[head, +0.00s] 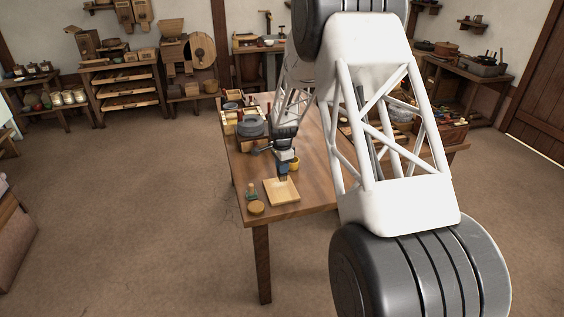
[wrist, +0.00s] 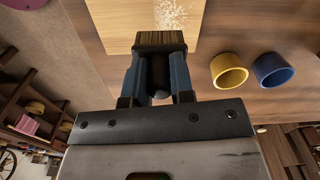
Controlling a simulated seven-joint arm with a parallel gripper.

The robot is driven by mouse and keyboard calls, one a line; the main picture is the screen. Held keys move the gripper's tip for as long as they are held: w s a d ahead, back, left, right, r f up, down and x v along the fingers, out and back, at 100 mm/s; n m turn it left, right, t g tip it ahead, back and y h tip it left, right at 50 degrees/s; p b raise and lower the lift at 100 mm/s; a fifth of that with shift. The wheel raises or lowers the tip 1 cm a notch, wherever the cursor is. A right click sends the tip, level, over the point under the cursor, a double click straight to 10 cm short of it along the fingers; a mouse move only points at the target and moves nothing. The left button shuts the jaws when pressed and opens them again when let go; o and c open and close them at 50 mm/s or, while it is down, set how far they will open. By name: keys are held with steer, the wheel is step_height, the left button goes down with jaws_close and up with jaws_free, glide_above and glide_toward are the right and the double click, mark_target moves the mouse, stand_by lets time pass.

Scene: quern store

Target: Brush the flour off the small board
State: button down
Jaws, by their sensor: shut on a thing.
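The small board (head: 282,198) is a pale square near the front corner of the wooden table. It also shows at the top of the wrist view (wrist: 105,22). White flour (wrist: 178,14) lies in a speckled patch on it, just beyond the brush. My gripper (wrist: 158,85) has its blue fingers shut on a brush (wrist: 159,41) with brown bristles and a dark body. In the head view my gripper (head: 283,172) is over the board's far edge, brush pointing down. Whether the bristles touch the board I cannot tell.
A round wooden piece (head: 256,208) and a small green bottle (head: 251,191) stand left of the board. A grey millstone (head: 251,129) sits farther back.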

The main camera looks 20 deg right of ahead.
mark_target(278, 174)
steer(key=shift+f, duration=1.6)
steer(key=shift+w+f, duration=0.15)
steer(key=shift+f, duration=0.4)
steer(key=shift+w+r, duration=0.45)
steer(key=shift+w+f, duration=0.25)
steer(key=shift+w, duration=0.85)
steer(key=shift+w+f, duration=0.2)
steer(key=shift+w, duration=0.1)
steer(key=shift+a+r, duration=0.2)
steer(key=shift+a, duration=0.1)
steer(key=shift+s+a+f, duration=0.1)
steer(key=shift+a+f, duration=0.05)
steer(key=shift+a, duration=0.1)
steer(key=shift+s, duration=1.4)
steer(key=shift+s+f, duration=0.1)
steer(key=shift+s, duration=0.3)
steer(key=shift+s+a, duration=0.1)
steer(key=shift+a, duration=0.1)
steer(key=shift+a+r, duration=0.25)
steer(key=shift+a, duration=0.1)
steer(key=shift+w+d+f, duration=0.15)
steer(key=shift+w+f, duration=0.05)
steer(key=shift+w, duration=0.25)
steer(key=shift+w+r, duration=0.15)
steer(key=shift+w, duration=0.95)
steer(key=shift+w+f, duration=0.25)
steer(key=shift+w, duration=0.15)
step_height(278, 174, up, 8)
steer(key=shift+r, duration=0.2)
